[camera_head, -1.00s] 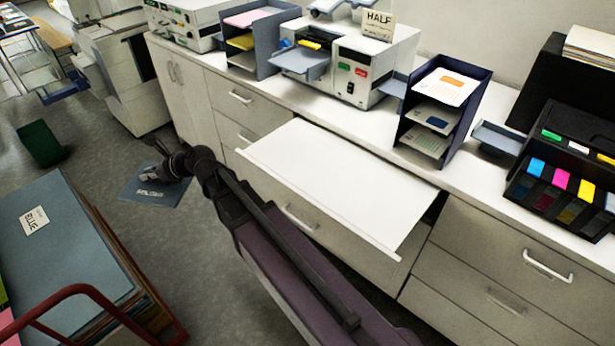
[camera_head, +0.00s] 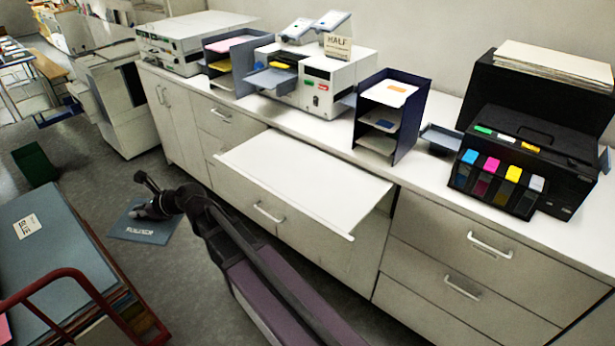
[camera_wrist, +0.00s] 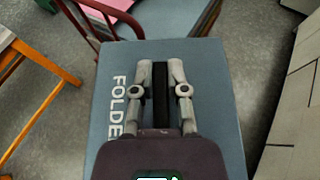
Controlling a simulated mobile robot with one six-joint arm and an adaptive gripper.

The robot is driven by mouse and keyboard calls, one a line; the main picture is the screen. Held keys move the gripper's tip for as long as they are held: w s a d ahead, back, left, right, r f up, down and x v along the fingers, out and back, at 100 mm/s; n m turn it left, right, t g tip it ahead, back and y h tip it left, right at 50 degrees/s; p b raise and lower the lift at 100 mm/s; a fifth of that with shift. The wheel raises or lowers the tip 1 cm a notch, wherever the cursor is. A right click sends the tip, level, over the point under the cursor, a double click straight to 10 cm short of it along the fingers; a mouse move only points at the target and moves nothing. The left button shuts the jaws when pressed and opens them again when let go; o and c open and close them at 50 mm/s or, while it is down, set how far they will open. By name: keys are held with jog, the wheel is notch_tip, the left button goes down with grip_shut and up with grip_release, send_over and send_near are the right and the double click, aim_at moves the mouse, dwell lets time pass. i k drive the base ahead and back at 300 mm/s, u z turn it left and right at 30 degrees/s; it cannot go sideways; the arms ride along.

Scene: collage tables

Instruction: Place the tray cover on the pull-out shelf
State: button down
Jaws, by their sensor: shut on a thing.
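The tray cover, a flat blue-grey panel (camera_head: 158,234) lettered in white, shows at the left of the head view, apart from the cabinets. In the wrist view the panel (camera_wrist: 222,120) fills the middle, and the lettering reads "FOLDE", with the rest hidden by my wrist. My gripper (camera_head: 142,212) is shut on a dark bar-like handle (camera_wrist: 160,80) in the middle of the panel. The white pull-out shelf (camera_head: 300,180) sticks out from the cabinet front to the right of my gripper. Its top is bare.
A red-railed cart (camera_head: 60,275) with stacked boards stands at the lower left. A dark green bin (camera_head: 36,164) is beyond it. The counter above the shelf holds a white machine marked HALF (camera_head: 322,85), a dark tray rack (camera_head: 400,120) and a black printer (camera_head: 535,150).

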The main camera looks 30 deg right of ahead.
aim_at(327, 186)
jog(key=k, duration=0.95)
jog(key=z, duration=0.9)
jog(key=i, duration=1)
jog(key=z, duration=0.05)
